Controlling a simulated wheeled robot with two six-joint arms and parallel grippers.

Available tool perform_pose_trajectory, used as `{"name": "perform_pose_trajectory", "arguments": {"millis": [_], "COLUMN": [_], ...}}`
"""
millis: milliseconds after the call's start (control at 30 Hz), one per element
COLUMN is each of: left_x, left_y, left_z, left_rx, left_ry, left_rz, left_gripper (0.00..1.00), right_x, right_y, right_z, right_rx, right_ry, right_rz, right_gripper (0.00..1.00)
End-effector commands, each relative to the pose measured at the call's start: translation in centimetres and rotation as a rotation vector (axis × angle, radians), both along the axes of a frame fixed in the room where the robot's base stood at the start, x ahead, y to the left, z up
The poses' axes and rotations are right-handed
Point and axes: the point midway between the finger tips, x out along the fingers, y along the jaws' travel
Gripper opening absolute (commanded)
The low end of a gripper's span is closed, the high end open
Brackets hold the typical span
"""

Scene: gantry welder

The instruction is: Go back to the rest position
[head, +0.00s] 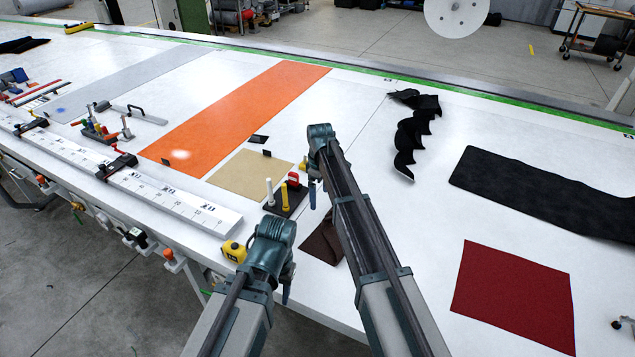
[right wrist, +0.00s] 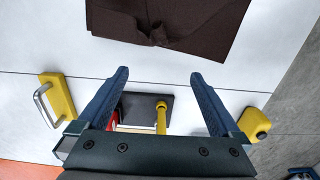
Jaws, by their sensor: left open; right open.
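My left gripper (head: 286,290) is in the lower middle of the head view, over the table's near edge, beside a yellow tape measure (head: 233,251). My right gripper (head: 313,190) is further in, over the table, close to a small black stand (head: 296,207) with a white post and a yellow post. In the right wrist view its jaws (right wrist: 160,75) are wide apart with nothing between the tips, and the stand (right wrist: 181,110) shows below and behind them. In the head view the left jaws are largely hidden by the gripper body.
A dark brown cloth (head: 318,245) lies partly behind my right arm. The white table (head: 410,215) also holds an orange strip (head: 240,110), a tan sheet (head: 250,176), a red sheet (head: 515,295), black fabric (head: 545,195) and a long ruler bar (head: 150,190) with clamps.

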Motion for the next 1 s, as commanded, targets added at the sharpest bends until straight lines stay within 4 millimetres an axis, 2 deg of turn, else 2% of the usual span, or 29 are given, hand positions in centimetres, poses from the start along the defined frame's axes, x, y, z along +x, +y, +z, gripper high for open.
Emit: {"name": "perform_pose_trajectory", "arguments": {"millis": [133, 233, 267, 400, 500, 600, 900, 933, 1000], "left_x": [0.0, 0.0, 0.0, 0.0, 0.0, 0.0, 0.0, 0.0, 0.0], "left_y": [0.0, 0.0, 0.0, 0.0, 0.0, 0.0, 0.0, 0.0, 0.0], "left_z": [0.0, 0.0, 0.0, 0.0, 0.0, 0.0, 0.0, -0.1, -0.7], "left_rx": [0.000, 0.000, 0.000, 0.000, 0.000, 0.000, 0.000, 0.000, 0.000], "left_ry": [0.000, 0.000, 0.000, 0.000, 0.000, 0.000, 0.000, 0.000, 0.000], "left_rz": [0.000, 0.000, 0.000, 0.000, 0.000, 0.000, 0.000, 0.000, 0.000], "left_gripper": [0.50, 0.50, 0.50, 0.50, 0.50, 0.50, 0.50, 0.50, 0.50], "right_x": [-0.2, -2.3, -3.6, -11.4, -15.9, -19.6, -29.0, -29.5, -29.0], "right_y": [-0.1, -0.9, -1.4, -4.3, -5.8, -6.9, -9.2, -9.1, -7.2], "right_z": [0.0, 0.0, 0.0, 0.0, 0.0, 0.0, 0.1, -0.1, -0.7], "right_rx": [0.000, 0.001, 0.001, 0.006, 0.011, 0.017, 0.036, 0.036, 0.018], "right_ry": [0.000, -0.004, -0.006, -0.023, -0.035, -0.045, -0.064, -0.066, -0.055], "right_rz": [-0.004, -0.060, -0.095, -0.347, -0.522, -0.664, -1.012, -1.031, -0.975], "right_gripper": [1.00, 1.00, 1.00, 1.00, 1.00, 1.00, 1.00, 1.00, 1.00]}}
